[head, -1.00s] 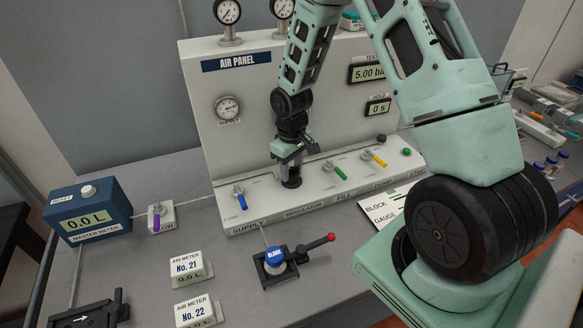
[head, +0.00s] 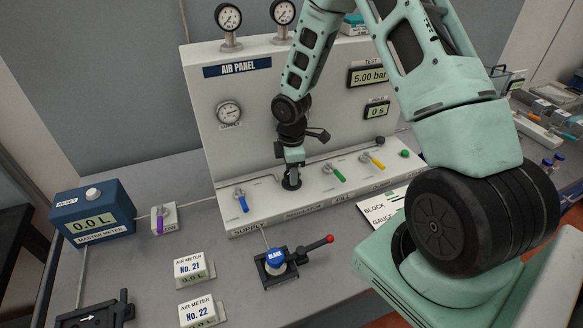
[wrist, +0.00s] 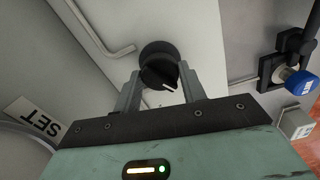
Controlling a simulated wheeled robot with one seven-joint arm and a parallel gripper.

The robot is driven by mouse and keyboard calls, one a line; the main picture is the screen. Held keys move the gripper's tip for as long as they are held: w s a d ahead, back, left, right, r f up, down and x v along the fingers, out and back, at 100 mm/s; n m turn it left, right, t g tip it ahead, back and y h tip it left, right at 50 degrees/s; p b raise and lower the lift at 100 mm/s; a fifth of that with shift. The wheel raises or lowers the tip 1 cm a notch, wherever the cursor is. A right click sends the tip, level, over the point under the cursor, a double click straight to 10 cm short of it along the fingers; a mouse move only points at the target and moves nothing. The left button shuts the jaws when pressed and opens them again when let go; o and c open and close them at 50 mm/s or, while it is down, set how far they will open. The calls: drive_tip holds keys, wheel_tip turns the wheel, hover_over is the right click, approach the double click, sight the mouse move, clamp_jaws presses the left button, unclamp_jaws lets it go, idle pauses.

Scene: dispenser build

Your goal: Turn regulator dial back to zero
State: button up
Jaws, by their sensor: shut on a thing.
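The regulator dial (head: 291,182) is a black round knob on the ledge of the air panel, above the label "REGULATOR". My gripper (head: 292,168) points down at it from above, and its jaws hide part of the knob. In the wrist view the dial (wrist: 158,68) has a white pointer line and sits between the two grey fingers of my gripper (wrist: 160,85), which are shut on it. The air panel (head: 250,140) is white, with a small supply gauge (head: 229,112) and two gauges on top.
Blue (head: 241,200), green (head: 334,171) and yellow (head: 373,160) levers stand along the ledge beside the dial. A blue-capped fixture with a red-knobbed lever (head: 290,259) and two air meters (head: 190,267) sit in front. The master meter (head: 92,212) stands at the left.

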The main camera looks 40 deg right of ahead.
drive_tip(key=shift+n, duration=1)
drive_tip(key=shift+p, duration=0.3)
drive_tip(key=o, duration=1)
wheel_tip(320, 180, up, 17)
drive_tip(key=shift+r+b, duration=0.2)
drive_tip(key=shift+b, duration=0.7)
